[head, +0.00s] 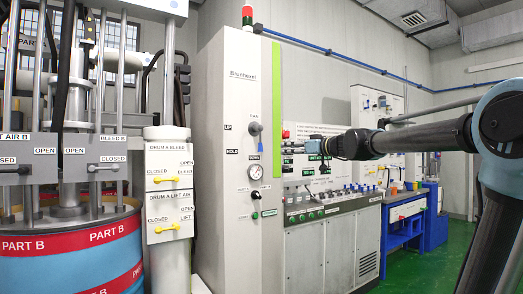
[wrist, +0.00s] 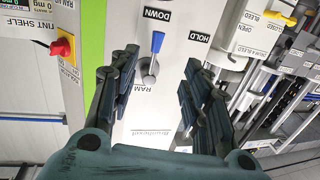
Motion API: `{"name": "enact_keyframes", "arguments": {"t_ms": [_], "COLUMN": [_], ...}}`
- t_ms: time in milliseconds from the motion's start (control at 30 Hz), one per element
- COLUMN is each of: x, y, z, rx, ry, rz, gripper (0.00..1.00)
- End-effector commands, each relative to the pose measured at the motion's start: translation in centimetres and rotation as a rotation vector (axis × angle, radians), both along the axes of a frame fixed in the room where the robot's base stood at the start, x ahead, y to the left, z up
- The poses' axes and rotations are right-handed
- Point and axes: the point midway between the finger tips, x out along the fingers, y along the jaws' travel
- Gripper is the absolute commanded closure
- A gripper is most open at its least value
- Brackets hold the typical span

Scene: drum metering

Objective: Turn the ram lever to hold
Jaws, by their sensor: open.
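The ram lever (wrist: 157,43) has a blue handle on a grey pivot and sits on the white cabinet front. In the wrist view its handle points toward the DOWN label (wrist: 157,13), while the HOLD label (wrist: 199,37) lies to the right. My gripper (wrist: 160,62) is open, with the lever showing between its two fingers. I see no contact with the lever. In the head view the ram lever (head: 254,129) is small on the cabinet, and my gripper (head: 322,147) reaches in from the right.
The tall white cabinet (head: 227,80) carries a pressure gauge (head: 255,172) below the lever. A red knob on a yellow plate (wrist: 62,47) lies left of my fingers in the wrist view. Drum valves with yellow handles (head: 172,180) stand left of the cabinet.

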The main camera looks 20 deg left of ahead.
Motion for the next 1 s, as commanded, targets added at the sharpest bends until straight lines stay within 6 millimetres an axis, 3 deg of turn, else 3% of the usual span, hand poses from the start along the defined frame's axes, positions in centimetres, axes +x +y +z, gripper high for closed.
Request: {"name": "enact_keyframes", "arguments": {"t_ms": [100,267,1000], "x": [0.8,1.5,7.2], "y": [0.8,1.9,12.3], "z": [1.1,1.3,1.2], "rx": [0.018,0.022,0.020], "ry": [-0.021,-0.025,-0.024], "rz": [-0.006,-0.007,-0.005], "gripper": [0.56,0.56,0.56]}}
